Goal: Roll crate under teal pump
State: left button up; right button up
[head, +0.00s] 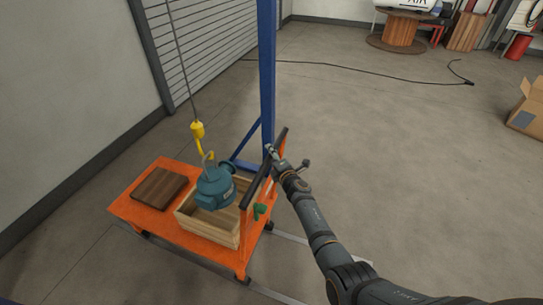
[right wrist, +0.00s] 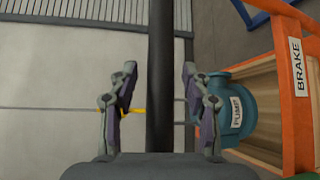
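The teal pump (head: 214,188) hangs from a yellow hook (head: 197,131) on a hoist line. In the head view it overlaps the open wooden crate (head: 208,229); I cannot tell how far its base is above or inside it. The crate sits on an orange cart (head: 133,211) with a black push bar (head: 256,180). My right gripper (head: 271,153) is at the bar's far end. In the right wrist view, the bar (right wrist: 161,115) runs between its open fingers (right wrist: 160,78), with gaps on both sides. The pump (right wrist: 237,112) also shows there. My left gripper is out of view.
A brown wooden block (head: 159,188) lies on the cart's left end. A blue hoist post (head: 267,75) stands just behind the cart. A green knob (head: 260,210) is below the push bar, and a BRAKE label (right wrist: 298,67) marks the orange frame. Floor to the right is mostly clear.

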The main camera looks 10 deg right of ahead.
jog(key=shift+s, duration=0.5)
jog(key=v, duration=1.1)
jog(key=shift+d, duration=0.1)
jog(key=s+d+f+m+g+h, duration=0.3)
jog(key=s+f+m, duration=0.55)
jog(key=f, duration=0.75)
jog(key=s+d+f+m+g+h, duration=0.1)
jog(key=s+d+f+m+g, duration=0.35)
jog(key=s+f, duration=0.95)
jog(key=s+d+f+m+g, duration=0.1)
jog(key=s+f+m+g, duration=0.1)
jog(key=s+f, duration=0.3)
jog(key=s+d+f+m+g, duration=0.2)
jog(key=s+f+m+g, duration=0.1)
jog(key=s, duration=1.1)
jog(key=s+d+f+m+g, duration=0.2)
jog(key=s+f+m, duration=0.1)
jog(key=s+f, duration=0.4)
jog(key=s, duration=0.3)
jog(key=shift+f+m, duration=0.2)
jog(key=shift+m, duration=0.2)
